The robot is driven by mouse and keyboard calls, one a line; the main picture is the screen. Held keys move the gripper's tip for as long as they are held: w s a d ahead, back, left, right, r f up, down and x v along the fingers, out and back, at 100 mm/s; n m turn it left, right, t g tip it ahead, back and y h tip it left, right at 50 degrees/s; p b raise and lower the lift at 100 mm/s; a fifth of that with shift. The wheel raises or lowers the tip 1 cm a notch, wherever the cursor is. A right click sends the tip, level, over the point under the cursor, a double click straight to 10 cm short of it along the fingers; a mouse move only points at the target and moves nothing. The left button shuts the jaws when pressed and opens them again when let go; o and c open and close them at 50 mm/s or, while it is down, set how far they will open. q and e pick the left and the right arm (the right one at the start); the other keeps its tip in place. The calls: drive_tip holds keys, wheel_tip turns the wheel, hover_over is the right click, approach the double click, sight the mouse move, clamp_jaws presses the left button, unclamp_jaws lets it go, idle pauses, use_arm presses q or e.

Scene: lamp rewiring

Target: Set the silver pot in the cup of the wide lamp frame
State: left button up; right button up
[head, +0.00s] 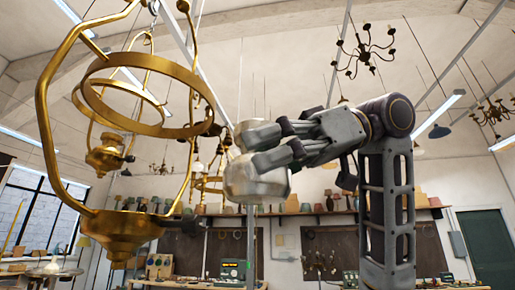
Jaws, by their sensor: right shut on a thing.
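The silver pot (257,184) is a rounded, shiny metal vessel near the middle of the head view. My right gripper (252,147) is shut on its upper part, and the fingers hide some of its top. The pot hangs in the air. The wide lamp frame (47,130) is a large brass hanging frame at the left, with two curved arms and a ring (88,97). Its brass cup (115,229) is at the bottom where the arms meet. The pot is to the right of the frame, higher than the cup and apart from it. My left gripper does not show.
Another brass lamp (106,157) hangs behind the wide frame. Dark chandeliers (367,51) hang at the upper right. A shelf of lampshades (329,204) and workbenches line the back wall. Open air lies between pot and cup.

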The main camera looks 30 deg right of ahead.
drive_tip(key=shift+s+a, duration=0.1)
idle(0.3)
drive_tip(key=shift+a, duration=0.1)
drive_tip(key=shift+w+a, duration=0.1)
drive_tip(key=shift+w, duration=0.2)
drive_tip(key=shift+w+a, duration=0.35)
drive_tip(key=shift+a, duration=0.3)
drive_tip(key=shift+w+a+f, duration=0.1)
drive_tip(key=shift+w+a, duration=0.7)
drive_tip(key=shift+a, duration=0.25)
drive_tip(key=shift+w+a, duration=0.8)
drive_tip(key=shift+a, duration=0.3)
drive_tip(key=shift+w+a+f, duration=0.1)
drive_tip(key=shift+w+a, duration=0.7)
drive_tip(key=shift+a, duration=0.25)
drive_tip(key=shift+w+a+p, duration=0.25)
drive_tip(key=shift+w+a, duration=0.55)
drive_tip(key=shift+a, duration=0.3)
drive_tip(key=shift+w+a+p, duration=0.2)
drive_tip(key=shift+w+a, duration=0.55)
drive_tip(key=shift+a, duration=0.3)
drive_tip(key=shift+w+a+p, duration=0.25)
drive_tip(key=shift+w+a, duration=0.55)
drive_tip(key=shift+a, duration=0.3)
drive_tip(key=shift+f+b, duration=1.05)
drive_tip(key=shift+f, duration=0.45)
drive_tip(key=shift+f, duration=0.2)
